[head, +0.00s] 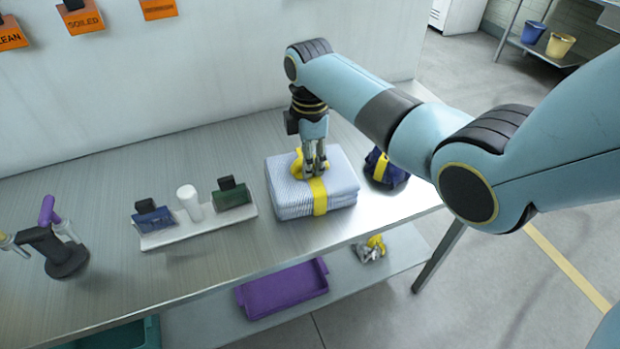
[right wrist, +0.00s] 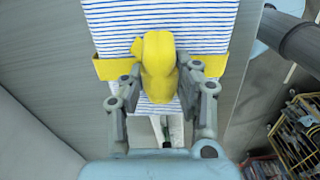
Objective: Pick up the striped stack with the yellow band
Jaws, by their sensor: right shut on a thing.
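The striped stack (head: 330,199) is a folded white cloth with blue stripes and a yellow band around it. It rests on the metal table in the head view. A yellow knot or loop (right wrist: 158,66) stands on top of the band. My right gripper (head: 314,172) points down over the stack's top and is shut on this yellow loop. In the right wrist view its fingers (right wrist: 158,92) press on both sides of the loop, with the striped cloth (right wrist: 200,22) below. The left gripper is not in view.
A dark blue bundle with a yellow band (head: 384,169) lies right of the stack. A white tray (head: 180,236) with small boxes and a white cylinder is to the left. A purple tray (head: 284,290) sits on the lower shelf. The wall (head: 230,60) rises behind the table.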

